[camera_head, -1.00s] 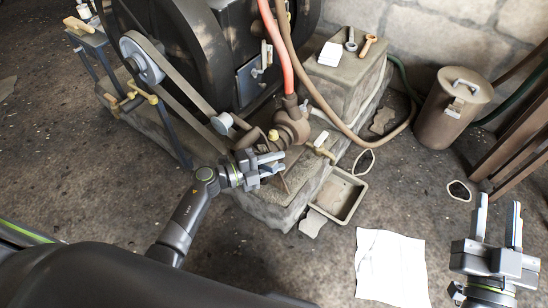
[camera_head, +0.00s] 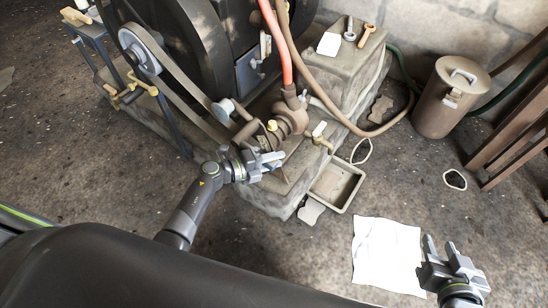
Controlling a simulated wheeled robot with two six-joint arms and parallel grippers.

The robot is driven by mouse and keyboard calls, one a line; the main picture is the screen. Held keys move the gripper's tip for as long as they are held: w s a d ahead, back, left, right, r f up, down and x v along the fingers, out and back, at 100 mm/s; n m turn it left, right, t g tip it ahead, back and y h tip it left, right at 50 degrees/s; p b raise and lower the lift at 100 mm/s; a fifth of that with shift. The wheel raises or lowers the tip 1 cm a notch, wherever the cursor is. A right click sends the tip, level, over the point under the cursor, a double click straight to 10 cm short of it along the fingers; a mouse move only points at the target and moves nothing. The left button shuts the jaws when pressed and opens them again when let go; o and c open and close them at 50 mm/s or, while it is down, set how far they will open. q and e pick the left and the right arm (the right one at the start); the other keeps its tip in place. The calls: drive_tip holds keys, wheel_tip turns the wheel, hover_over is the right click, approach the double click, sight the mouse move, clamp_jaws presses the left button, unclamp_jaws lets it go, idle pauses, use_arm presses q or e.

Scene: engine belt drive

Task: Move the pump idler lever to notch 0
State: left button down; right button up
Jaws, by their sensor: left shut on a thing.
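My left gripper (camera_head: 272,163) is low in front of the pump (camera_head: 292,114), at the near edge of the stone base. It is shut on what looks like the end of the pump idler lever, mostly hidden by the fingers. The small grey idler pulley (camera_head: 222,110) sits beside the belt (camera_head: 185,92), up and left of this gripper. A yellow knob (camera_head: 272,126) shows just above the gripper. The notches cannot be made out. My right gripper (camera_head: 446,247) is at the lower right, away from the engine, with its fingers apart and empty.
A shallow tray (camera_head: 339,186) and a white sheet (camera_head: 387,255) lie on the floor. A lidded can (camera_head: 448,100) stands at the right. A red hose (camera_head: 276,42) rises from the pump.

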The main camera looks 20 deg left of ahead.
use_arm(q)
drive_tip(key=shift+f, duration=0.15)
drive_tip(key=c, duration=1.1)
unclamp_jaws()
drive_tip(key=shift+a, duration=0.1)
drive_tip(key=p+v, duration=0.2)
drive_tip(key=v, duration=1.5)
drive_tip(key=shift+s+p, duration=0.15)
drive_tip(key=shift+p, duration=0.25)
use_arm(e)
drive_tip(key=s+a+f+g+y, duration=0.1)
drive_tip(key=s+a+f+g, duration=0.1)
drive_tip(key=s+f+g, duration=0.5)
drive_tip(key=shift+s+a+f+g+y, duration=0.25)
drive_tip(key=shift+s+f, duration=0.4)
drive_tip(key=shift+s, duration=1.05)
drive_tip(key=shift+w, duration=0.1)
